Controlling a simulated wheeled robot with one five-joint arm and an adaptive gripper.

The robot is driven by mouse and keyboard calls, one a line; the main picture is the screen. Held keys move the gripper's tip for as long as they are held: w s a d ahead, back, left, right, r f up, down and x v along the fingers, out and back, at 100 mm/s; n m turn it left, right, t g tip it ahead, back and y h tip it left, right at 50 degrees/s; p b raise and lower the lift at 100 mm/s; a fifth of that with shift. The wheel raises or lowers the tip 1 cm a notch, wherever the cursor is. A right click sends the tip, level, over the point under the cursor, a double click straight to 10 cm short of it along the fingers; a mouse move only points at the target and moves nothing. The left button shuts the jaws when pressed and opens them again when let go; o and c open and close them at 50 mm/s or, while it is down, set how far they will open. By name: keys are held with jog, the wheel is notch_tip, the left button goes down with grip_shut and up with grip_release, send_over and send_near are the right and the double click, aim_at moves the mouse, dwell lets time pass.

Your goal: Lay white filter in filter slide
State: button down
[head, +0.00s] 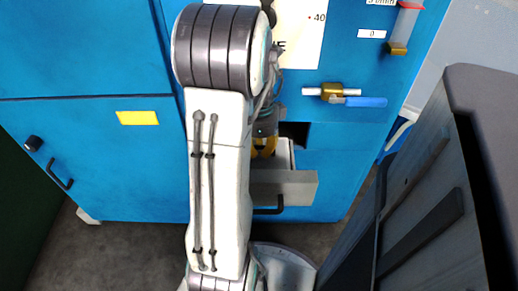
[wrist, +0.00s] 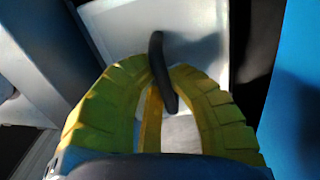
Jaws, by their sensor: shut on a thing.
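My gripper (head: 263,147) is yellow-fingered and points down over the open grey filter slide (head: 285,188) in the head view, partly behind my arm. In the wrist view my gripper (wrist: 160,88) is shut on a dark curved handle (wrist: 158,58). The handle stands on a pale flat panel, which looks like the white filter (wrist: 195,25). Pale surface also shows in the slide in the head view. I cannot tell whether the panel touches the slide's floor. My fingers hide part of it.
The slide juts from a blue cabinet (head: 100,175), with a dark opening behind it. A brass latch with a blue lever (head: 360,101) sits above right. A dark grey bulky object (head: 470,180) stands at the right. Grey floor shows below.

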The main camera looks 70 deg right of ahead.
jog(key=shift+f+b, duration=0.3)
jog(key=shift+f, duration=0.2)
jog(key=c, duration=1.3)
grip_release()
jog(key=shift+r, duration=0.1)
jog(key=shift+r+p, duration=2.25)
jog(key=shift+r, duration=2.05)
